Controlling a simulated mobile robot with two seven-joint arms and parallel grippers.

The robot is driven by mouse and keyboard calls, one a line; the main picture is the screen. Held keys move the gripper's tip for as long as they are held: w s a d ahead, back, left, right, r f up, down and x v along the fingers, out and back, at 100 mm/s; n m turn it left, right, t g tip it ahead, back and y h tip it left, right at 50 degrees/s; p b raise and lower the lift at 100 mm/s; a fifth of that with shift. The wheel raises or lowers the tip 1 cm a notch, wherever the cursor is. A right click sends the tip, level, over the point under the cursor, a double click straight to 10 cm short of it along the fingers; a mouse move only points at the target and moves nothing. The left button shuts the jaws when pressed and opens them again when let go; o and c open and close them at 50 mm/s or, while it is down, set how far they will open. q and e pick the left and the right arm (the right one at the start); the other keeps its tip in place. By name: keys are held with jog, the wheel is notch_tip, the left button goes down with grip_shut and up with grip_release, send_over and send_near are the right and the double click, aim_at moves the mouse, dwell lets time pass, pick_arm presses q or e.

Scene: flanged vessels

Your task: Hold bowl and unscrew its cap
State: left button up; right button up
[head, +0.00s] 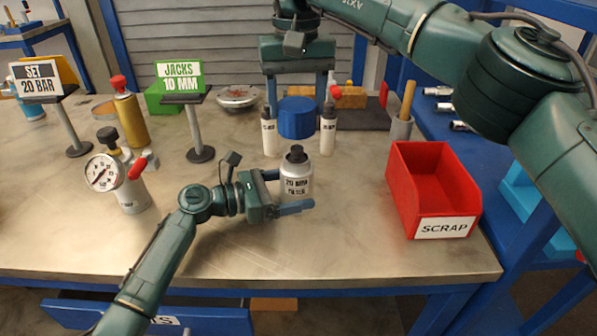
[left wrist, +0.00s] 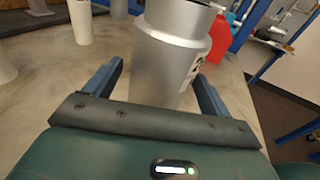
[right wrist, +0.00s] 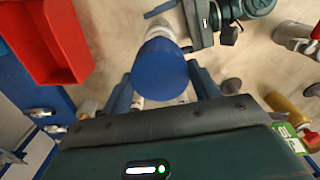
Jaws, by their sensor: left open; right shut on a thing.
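The filter bowl (head: 297,172) is a silver vessel with a white label and a black neck, standing upright on the bench. My left gripper (head: 290,192) is open with its fingers around the bowl; the left wrist view shows the bowl (left wrist: 168,65) between them with gaps. My right gripper (head: 298,105) is shut on the blue cap (head: 297,120), behind the bowl and apart from it in the head view. The right wrist view shows the cap (right wrist: 160,68) between the fingers, partly hiding the bowl beyond it. The bowl's neck is uncovered.
White bottles (head: 269,138) (head: 328,138) stand near the cap. A red SCRAP bin (head: 465,195) is at the right. A gauge vessel (head: 103,173), signs (head: 180,77) and an amber bottle (head: 130,122) are at the left. The front left bench (head: 60,235) is clear.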

pick_arm(q)
jog(key=v, duration=1.2)
jog(key=shift+s, duration=0.1)
